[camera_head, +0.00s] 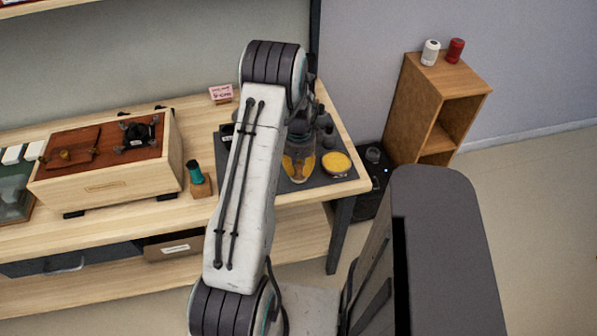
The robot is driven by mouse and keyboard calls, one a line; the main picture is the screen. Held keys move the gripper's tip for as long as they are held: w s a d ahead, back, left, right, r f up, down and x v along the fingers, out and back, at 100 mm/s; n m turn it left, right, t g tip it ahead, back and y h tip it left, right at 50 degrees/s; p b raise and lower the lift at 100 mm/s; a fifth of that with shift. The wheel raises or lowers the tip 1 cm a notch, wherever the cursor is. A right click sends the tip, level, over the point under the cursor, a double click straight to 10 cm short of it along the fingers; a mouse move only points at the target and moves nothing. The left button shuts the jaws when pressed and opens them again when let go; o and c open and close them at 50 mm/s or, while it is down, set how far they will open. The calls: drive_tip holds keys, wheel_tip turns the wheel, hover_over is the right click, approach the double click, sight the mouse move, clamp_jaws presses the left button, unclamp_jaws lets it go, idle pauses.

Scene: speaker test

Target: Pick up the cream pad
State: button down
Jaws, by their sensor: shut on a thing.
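I cannot make out the cream pad for certain; two small pale blocks (12,154) lie at the far left, but I cannot tell if either is it. My gripper (301,135) is partly hidden behind my white arm, above the dark mat (288,188) at the table's right end. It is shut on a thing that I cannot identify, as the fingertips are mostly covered. A rounded vessel with amber in it (299,167) shows just below the gripper. A round yellow disc (336,162) lies right of that vessel on the mat.
A wooden box with a brown top (107,189) stands on the left of the wooden table (342,187). A green-topped item (196,175) is beside it. A pink card (220,93) stands at the back. A wooden shelf unit (420,105) bearing white and red cans is at right.

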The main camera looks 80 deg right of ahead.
sight(299, 167)
drive_tip(key=shift+r, duration=0.55)
wheel_tip(299, 167, up, 2)
drive_tip(key=shift+r+b, duration=0.25)
drive_tip(key=shift+b, duration=0.25)
drive_tip(key=s+a+r+b, duration=0.2)
drive_tip(key=s+a+r, duration=0.5)
drive_tip(key=s, duration=0.2)
drive_tip(key=shift+a+r, duration=0.15)
drive_tip(key=shift+a, duration=0.05)
drive_tip(key=c, duration=1.6)
unclamp_jaws()
clamp_jaws()
